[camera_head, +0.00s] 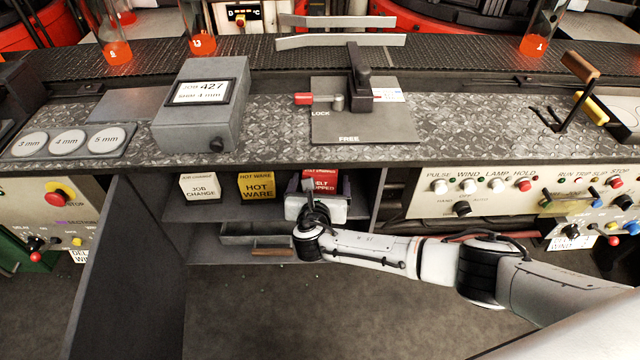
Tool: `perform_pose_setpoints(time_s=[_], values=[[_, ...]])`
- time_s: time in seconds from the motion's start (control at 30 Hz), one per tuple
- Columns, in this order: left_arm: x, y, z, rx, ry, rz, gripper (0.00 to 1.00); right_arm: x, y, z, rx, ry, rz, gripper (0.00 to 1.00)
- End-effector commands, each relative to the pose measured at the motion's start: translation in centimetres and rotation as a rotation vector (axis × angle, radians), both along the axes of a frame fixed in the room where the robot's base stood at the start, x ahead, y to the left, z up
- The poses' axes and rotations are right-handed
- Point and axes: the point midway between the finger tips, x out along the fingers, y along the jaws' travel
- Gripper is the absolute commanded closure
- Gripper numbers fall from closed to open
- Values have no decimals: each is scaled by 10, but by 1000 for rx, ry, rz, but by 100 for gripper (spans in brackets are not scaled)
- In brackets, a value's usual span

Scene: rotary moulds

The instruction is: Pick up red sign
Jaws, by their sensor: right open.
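The red sign (326,178) stands on the shelf below the bench, at the right of a row of signs. Its white lettering is partly hidden, and only "ELT" and "PPED" can be read. My right gripper (318,184) is in front of it, with the arm reaching in from the right. The gripper is open. My left gripper is not in view.
A yellow "HOT WARE" sign (257,186) and a white "JOB CHANGE" sign (200,187) stand left of the red one. The bench edge (250,168) overhangs the shelf. A dark panel (120,260) stands at left.

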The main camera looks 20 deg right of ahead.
Motion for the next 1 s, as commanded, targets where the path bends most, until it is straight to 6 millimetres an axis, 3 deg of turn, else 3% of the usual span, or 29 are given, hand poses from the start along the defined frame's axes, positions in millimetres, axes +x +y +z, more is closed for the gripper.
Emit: perform_pose_setpoints(time_s=[0.27, 0.57, 0.83, 1.0], values=[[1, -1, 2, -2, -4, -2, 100, 4, -1, -1, 2, 0, 1, 12], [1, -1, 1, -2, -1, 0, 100, 3, -1, -1, 2, 0, 1, 59], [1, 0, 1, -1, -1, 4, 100, 4, -1, 1, 1, -2, 1, 59], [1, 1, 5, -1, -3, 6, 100, 4, -1, 14, 3, -3, 1, 59]])
